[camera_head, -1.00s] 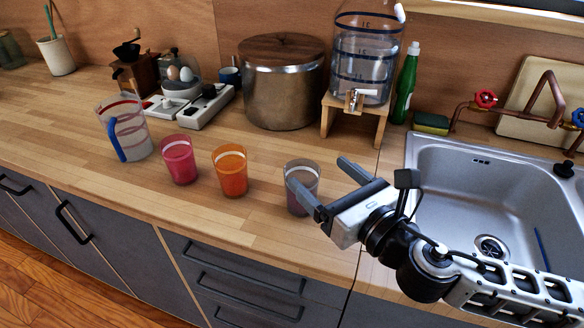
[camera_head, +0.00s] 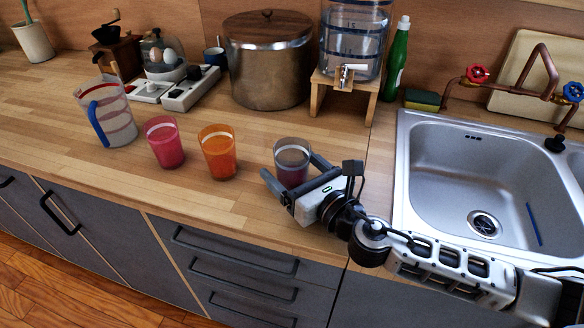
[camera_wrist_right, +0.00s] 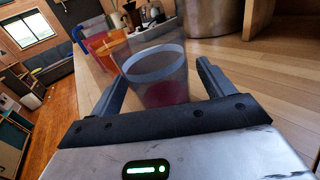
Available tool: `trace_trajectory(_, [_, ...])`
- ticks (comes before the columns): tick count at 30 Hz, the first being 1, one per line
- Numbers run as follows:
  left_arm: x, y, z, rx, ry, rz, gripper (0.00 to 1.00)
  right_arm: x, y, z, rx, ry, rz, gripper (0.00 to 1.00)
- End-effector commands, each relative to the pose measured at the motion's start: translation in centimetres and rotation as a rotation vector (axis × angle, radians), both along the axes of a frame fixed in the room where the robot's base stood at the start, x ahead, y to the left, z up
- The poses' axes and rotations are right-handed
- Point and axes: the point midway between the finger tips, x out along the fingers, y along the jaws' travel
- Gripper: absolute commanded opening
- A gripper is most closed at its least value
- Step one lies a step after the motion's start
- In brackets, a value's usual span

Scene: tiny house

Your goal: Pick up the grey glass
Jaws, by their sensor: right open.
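The grey glass (camera_head: 291,160) stands upright on the wooden counter, right of the orange glass (camera_head: 218,152). My right gripper (camera_head: 290,172) is open, with one finger on each side of the grey glass. In the right wrist view the grey glass (camera_wrist_right: 155,72) fills the space between the open fingers (camera_wrist_right: 160,88), with gaps at the sides. I cannot tell whether a finger touches it. My left gripper is not in view.
A pink glass (camera_head: 165,143) and a jug with a blue handle (camera_head: 107,112) stand further left. A steel pot (camera_head: 268,62) and a water dispenser on a wooden stand (camera_head: 345,90) are behind. The sink (camera_head: 470,170) is at right.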

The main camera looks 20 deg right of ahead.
Motion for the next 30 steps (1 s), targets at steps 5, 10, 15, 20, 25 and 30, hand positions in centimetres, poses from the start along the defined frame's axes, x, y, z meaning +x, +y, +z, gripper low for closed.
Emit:
trace_trajectory(5, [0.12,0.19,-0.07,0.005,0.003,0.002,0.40,1.50,0.56,0.02,-0.001,0.000,0.000,0.81])
trace_trajectory(10, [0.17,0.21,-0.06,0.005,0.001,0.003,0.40,1.55,0.59,-0.04,-0.001,0.001,0.001,0.81])
trace_trajectory(15, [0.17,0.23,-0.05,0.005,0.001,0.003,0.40,1.54,0.56,-0.04,-0.001,0.001,0.000,0.47])
trace_trajectory(20, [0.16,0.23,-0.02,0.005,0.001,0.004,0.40,1.55,0.55,0.06,-0.001,-0.001,0.000,0.26])
trace_trajectory(25, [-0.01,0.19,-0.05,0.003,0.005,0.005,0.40,1.55,0.55,0.07,-0.001,-0.001,0.000,0.26])
trace_trajectory(30, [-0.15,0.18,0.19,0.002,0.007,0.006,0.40,1.56,0.57,0.37,-0.001,-0.001,0.001,0.26])
